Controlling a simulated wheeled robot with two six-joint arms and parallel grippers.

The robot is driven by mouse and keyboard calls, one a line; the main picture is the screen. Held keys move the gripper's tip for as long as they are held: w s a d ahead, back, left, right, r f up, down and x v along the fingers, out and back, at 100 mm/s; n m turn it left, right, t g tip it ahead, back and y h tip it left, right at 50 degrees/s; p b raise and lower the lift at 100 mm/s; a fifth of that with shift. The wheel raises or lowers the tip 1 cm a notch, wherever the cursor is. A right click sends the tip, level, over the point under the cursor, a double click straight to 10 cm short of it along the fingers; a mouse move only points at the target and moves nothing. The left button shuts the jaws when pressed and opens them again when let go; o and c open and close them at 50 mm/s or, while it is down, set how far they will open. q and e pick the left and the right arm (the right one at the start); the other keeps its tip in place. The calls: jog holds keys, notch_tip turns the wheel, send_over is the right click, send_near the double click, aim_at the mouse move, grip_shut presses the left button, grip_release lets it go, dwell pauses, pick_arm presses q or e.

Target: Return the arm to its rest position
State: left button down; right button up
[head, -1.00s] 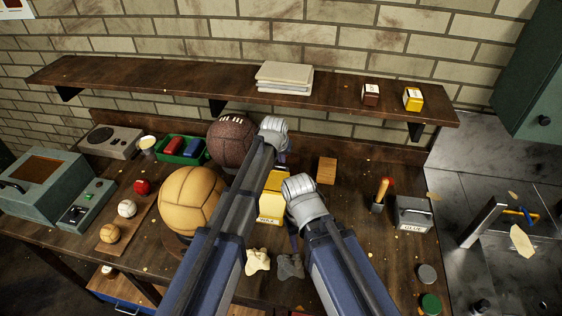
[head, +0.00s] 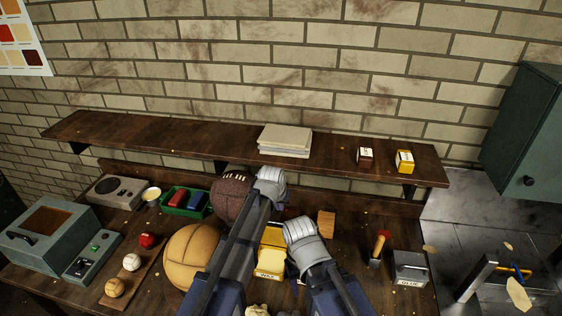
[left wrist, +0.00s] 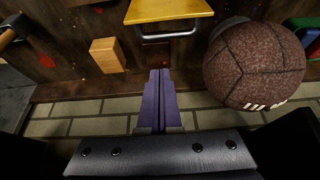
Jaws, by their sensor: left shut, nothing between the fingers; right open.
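My left gripper (left wrist: 160,75) is shut and empty in the left wrist view, its two purple fingers together. In the head view its grey wrist (head: 269,184) is over the workbench beside the brown ball (head: 231,193); the fingers are hidden there. In the left wrist view the brown ball (left wrist: 255,62) is to the right of the fingers, apart from them. My right gripper (head: 295,270) is lower and to the right, over the bench by the yellow wax box (head: 271,262); its fingers are mostly hidden behind the hand.
A tan ball (head: 190,257) stands left of my left arm. A shelf (head: 200,143) with stacked sheets (head: 285,139) runs behind the bench. A glue tin (head: 409,270) and a wooden block (head: 326,222) are to the right; a green tray (head: 183,201) is to the left.

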pick_arm(q)
jog(key=s+a+f+g+b, duration=0.1)
jog(key=s+f+b, duration=0.2)
jog(key=s, duration=0.6)
jog(key=s+a+f+m+g+y+b, duration=0.1)
jog(key=s+a+f+g+b, duration=0.1)
jog(key=s, duration=0.7)
jog(key=s+a+f+g+y+b, duration=0.1)
jog(key=s+f, duration=0.4)
jog(key=s, duration=0.5)
jog(key=shift+a+f+g+b, duration=0.35)
jog(key=shift+a+g+b, duration=0.2)
jog(key=shift+b, duration=0.85)
pick_arm(e)
notch_tip(320, 180, down, 9)
jog(key=shift+s, duration=0.1)
